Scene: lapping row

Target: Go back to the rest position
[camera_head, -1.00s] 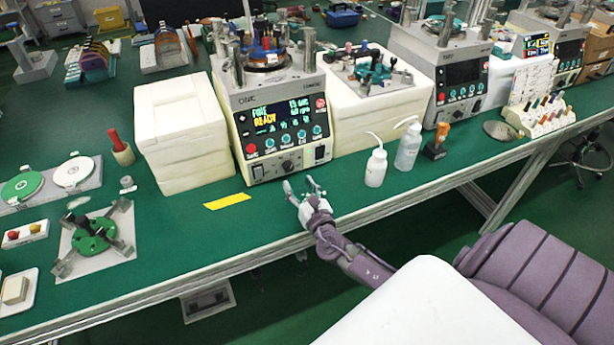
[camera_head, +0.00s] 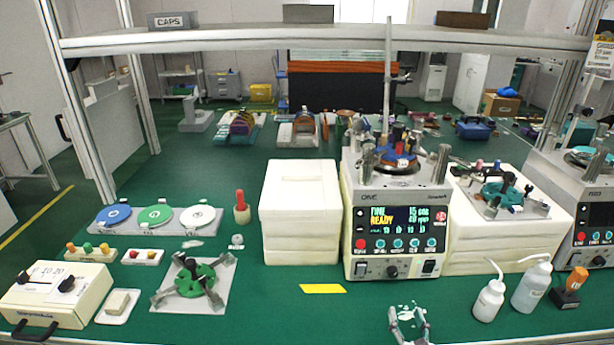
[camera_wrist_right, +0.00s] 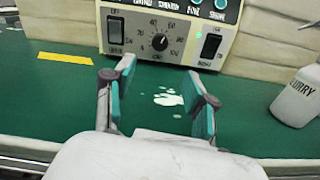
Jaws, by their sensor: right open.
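My right gripper (camera_head: 409,325) is at the bottom edge of the head view, over the front of the green bench. In the right wrist view its two teal-padded fingers (camera_wrist_right: 157,100) stand apart with nothing between them. Beyond the fingers is the front panel of the lapping machine (camera_head: 396,225), with its dial and switches (camera_wrist_right: 160,40). A white spill (camera_wrist_right: 168,97) lies on the bench between the fingers and the machine. My left gripper is in neither view.
Two white bottles (camera_head: 489,299) and an orange-handled stamp (camera_head: 568,288) stand right of the gripper. A yellow strip (camera_head: 322,288) lies to its left. White blocks (camera_head: 300,215) flank the machine. A green-centred fixture (camera_head: 195,280) and a dial box (camera_head: 55,295) are further left. An overhead shelf (camera_head: 330,38) spans the bench.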

